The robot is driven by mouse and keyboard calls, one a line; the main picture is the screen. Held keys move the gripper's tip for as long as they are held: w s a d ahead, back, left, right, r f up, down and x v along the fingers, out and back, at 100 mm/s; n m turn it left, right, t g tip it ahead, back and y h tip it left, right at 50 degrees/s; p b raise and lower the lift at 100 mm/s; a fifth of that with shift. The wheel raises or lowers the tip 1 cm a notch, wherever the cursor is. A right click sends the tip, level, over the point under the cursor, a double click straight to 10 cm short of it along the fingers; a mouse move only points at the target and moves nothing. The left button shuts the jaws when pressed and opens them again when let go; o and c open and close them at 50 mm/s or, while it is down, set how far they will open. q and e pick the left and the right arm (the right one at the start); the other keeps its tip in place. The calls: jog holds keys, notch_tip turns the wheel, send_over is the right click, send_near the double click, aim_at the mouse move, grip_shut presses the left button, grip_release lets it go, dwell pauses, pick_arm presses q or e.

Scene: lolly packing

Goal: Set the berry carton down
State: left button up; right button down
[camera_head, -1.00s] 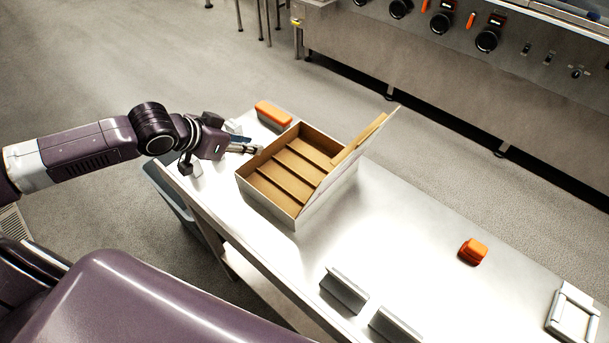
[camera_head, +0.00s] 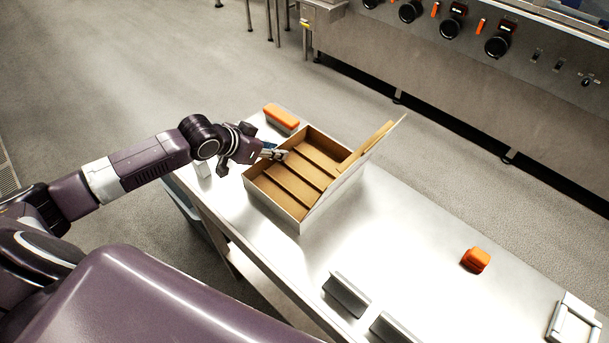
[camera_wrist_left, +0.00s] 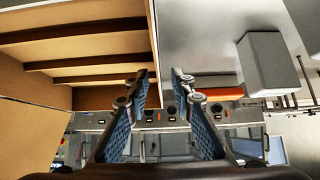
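The berry carton (camera_head: 271,207) is an open box, white outside and brown inside, with several slotted dividers and its lid tilted up on the right. It rests on the steel table (camera_head: 400,235). My left gripper (camera_head: 283,155) is at the carton's upper-left wall, its fingertips reaching over that wall. In the left wrist view, the blue-padded fingers (camera_wrist_left: 163,78) are apart, with the carton's wall edge (camera_wrist_left: 152,30) close to the left finger and a gap to the right finger. My right gripper is out of view.
An orange-topped block (camera_head: 281,118) stands behind the carton. A grey block (camera_wrist_left: 262,62) shows in the left wrist view. A small orange object (camera_head: 475,260), two grey holders (camera_head: 346,294) and a pale frame (camera_head: 574,320) are farther right. The middle of the table is clear.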

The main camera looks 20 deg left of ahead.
pick_arm(q)
grip_shut()
dwell(0.4)
